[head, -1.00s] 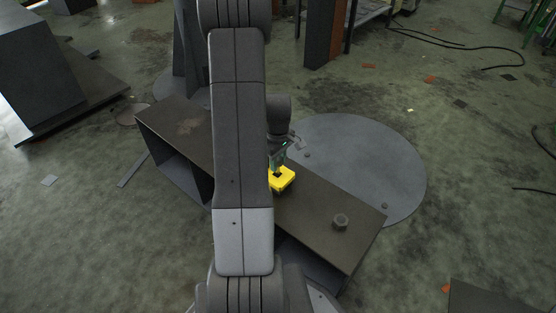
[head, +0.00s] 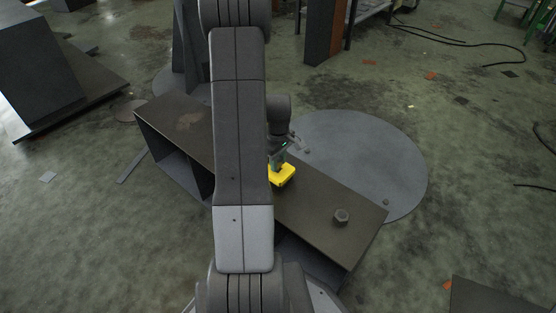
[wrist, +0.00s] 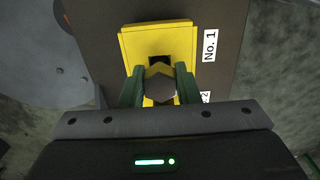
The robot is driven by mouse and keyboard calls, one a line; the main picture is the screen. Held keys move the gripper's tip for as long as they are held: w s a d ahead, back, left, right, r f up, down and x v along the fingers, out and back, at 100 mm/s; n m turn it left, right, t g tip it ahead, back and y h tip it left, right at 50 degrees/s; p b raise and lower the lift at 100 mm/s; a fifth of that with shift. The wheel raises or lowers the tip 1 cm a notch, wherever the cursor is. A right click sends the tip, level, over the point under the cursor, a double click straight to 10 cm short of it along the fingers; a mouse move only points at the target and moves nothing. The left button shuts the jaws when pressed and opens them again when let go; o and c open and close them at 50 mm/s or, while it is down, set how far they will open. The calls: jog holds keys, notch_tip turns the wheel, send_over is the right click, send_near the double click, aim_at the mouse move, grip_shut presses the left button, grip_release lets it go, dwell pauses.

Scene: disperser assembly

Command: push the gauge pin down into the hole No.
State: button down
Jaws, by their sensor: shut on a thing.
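The gauge pin (wrist: 159,88) is a dark, hexagonal-ended piece between the green fingers of my gripper (wrist: 160,86) in the wrist view. My gripper is shut on it, above the yellow block (wrist: 157,37). A dark square hole (wrist: 160,60) in the block shows just beyond the pin, partly covered by it. The pin's lower end is hidden, so I cannot tell whether it is inside a hole. In the head view my gripper (head: 279,163) is right over the yellow block (head: 283,177).
A label No.1 (wrist: 210,46) sits beside the block; a second label (wrist: 205,97) is partly hidden by my gripper. The block is on a dark bench (head: 315,207). A grey round plate (head: 375,160) lies behind.

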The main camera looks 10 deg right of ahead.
jog(key=shift+f+b, duration=0.3)
jog(key=shift+f, duration=0.2)
jog(key=c, duration=1)
grip_release()
jog(key=shift+r, duration=0.15)
notch_tip(320, 180, up, 14)
jog(key=p, duration=0.5)
jog(key=shift+f, duration=0.2)
jog(key=shift+f, duration=0.1)
notch_tip(320, 180, down, 14)
jog(key=b, duration=0.5)
jog(key=shift+r, duration=0.25)
jog(key=shift+r+p, duration=0.35)
jog(key=shift+r, duration=0.1)
